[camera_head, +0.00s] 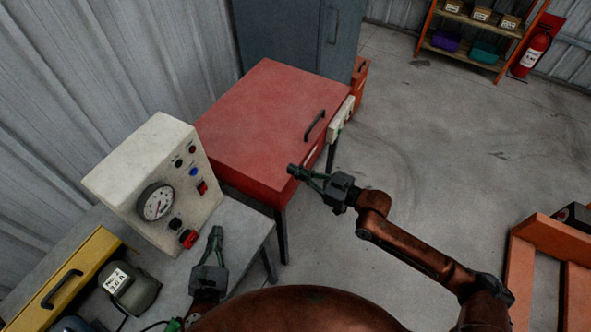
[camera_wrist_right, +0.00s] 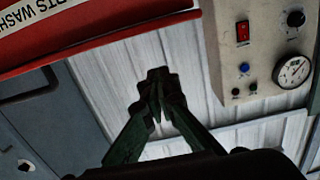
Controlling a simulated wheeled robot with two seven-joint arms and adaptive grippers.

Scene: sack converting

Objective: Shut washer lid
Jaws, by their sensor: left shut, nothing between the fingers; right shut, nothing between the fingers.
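The red parts washer (camera_head: 258,112) stands on legs against the wall in the head view. Its broad red lid lies flat over the tub with no clear gap showing, and a black handle (camera_head: 314,126) sits near its right edge. In the right wrist view, the washer's red side (camera_wrist_right: 95,38) with a white label crosses the top left. My right gripper (camera_head: 292,170) is shut and empty, close to the washer's near corner; whether it touches cannot be told. Its closed fingers show in the wrist view (camera_wrist_right: 156,88). My left gripper (camera_head: 215,232) is shut and empty above the grey bench.
A cream control box (camera_head: 148,170) with a gauge stands left of the washer. A yellow drawer unit (camera_head: 62,283) and a labelled grey-green object (camera_head: 135,293) are at lower left. A blue-grey cabinet (camera_head: 290,38) stands behind. Floor to the right is mostly clear.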

